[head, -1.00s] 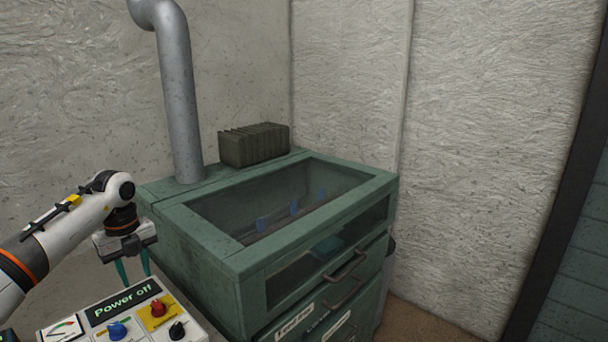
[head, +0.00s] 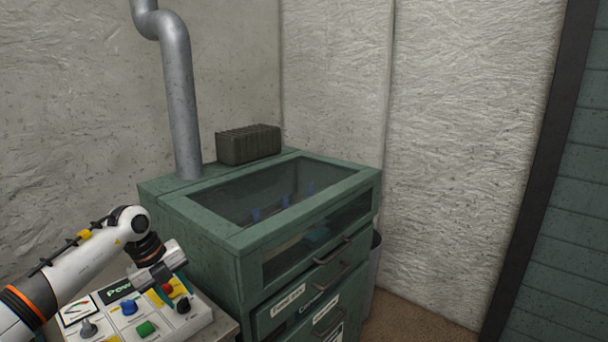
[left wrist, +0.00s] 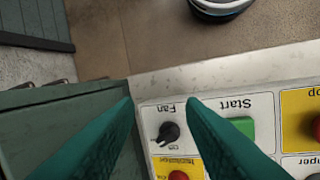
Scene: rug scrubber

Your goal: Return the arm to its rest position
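My left arm comes in from the lower left in the head view. Its gripper (head: 184,286) hangs over the right part of the control panel (head: 203,322) and partly hides it. In the left wrist view the two teal fingers (left wrist: 160,102) stand apart with nothing between them. Between and beyond them are a black knob (left wrist: 168,132) labelled Fan and a green Start button (left wrist: 238,130). The fingers look apart from the panel, though the exact height is hard to tell. My right gripper is not in view.
A green cabinet (head: 212,235) with a glass top and labelled drawers stands just right of the panel. A grey pipe (head: 180,110) and a dark ribbed box (head: 248,144) are on it. A grey bin (head: 374,262) stands behind its right side. Floor shows at lower right.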

